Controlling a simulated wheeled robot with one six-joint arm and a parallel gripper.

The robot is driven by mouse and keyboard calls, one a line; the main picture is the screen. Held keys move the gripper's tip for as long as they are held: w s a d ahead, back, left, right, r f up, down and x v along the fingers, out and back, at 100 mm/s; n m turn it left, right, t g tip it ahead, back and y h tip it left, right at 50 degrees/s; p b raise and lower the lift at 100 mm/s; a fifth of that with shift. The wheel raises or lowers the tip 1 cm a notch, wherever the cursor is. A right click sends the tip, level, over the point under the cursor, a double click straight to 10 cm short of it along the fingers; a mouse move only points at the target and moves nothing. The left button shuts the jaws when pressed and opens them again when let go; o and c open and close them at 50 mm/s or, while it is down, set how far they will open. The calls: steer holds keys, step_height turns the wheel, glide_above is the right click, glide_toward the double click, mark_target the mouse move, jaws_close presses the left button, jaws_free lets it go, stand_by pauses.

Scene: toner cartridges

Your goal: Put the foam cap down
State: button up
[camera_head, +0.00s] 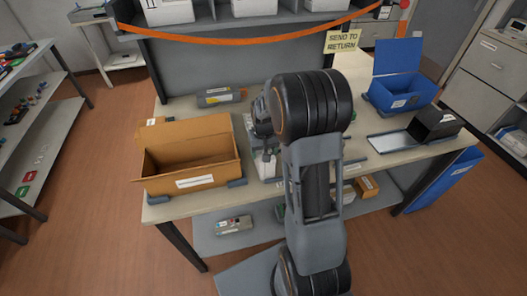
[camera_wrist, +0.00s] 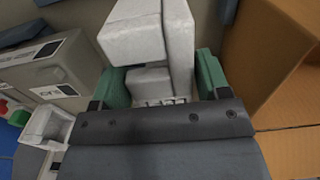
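In the wrist view a white foam cap (camera_wrist: 150,38), blocky and stepped, sits between the green fingertips of my gripper (camera_wrist: 161,80). The fingers press against both sides of it, and its lower part is hidden by the gripper body. A grey toner cartridge (camera_wrist: 42,68) with a dark-and-white label lies left of the gripper, apart from the held cap. A second white piece (camera_wrist: 45,126) is below that cartridge. In the head view my arm covers most of the gripper and cap, over the middle of the table. I cannot tell whether the cap touches the surface below.
An open cardboard box (camera_head: 188,160) stands at the table's left; its wall (camera_wrist: 285,65) is close right of my gripper in the wrist view. Another cartridge (camera_head: 221,97) lies behind. A blue bin (camera_head: 400,92) and a black box (camera_head: 434,124) by a metal plate (camera_head: 392,142) are at right.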

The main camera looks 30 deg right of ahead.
steer(key=shift+o, duration=1.4)
steer(key=shift+r, duration=0.1)
step_height(320, 180, up, 11)
steer(key=s+a+r+n+t, duration=0.1)
steer(key=s+a, duration=0.3)
steer(key=s, duration=0.4)
steer(key=s+a+r+n+t, duration=0.1)
steer(key=s+a+r+t, duration=0.1)
steer(key=s+a, duration=0.3)
steer(key=shift+s+a+r+t, duration=0.3)
steer(key=shift+s+r+t, duration=0.15)
steer(key=shift+s, duration=1.1)
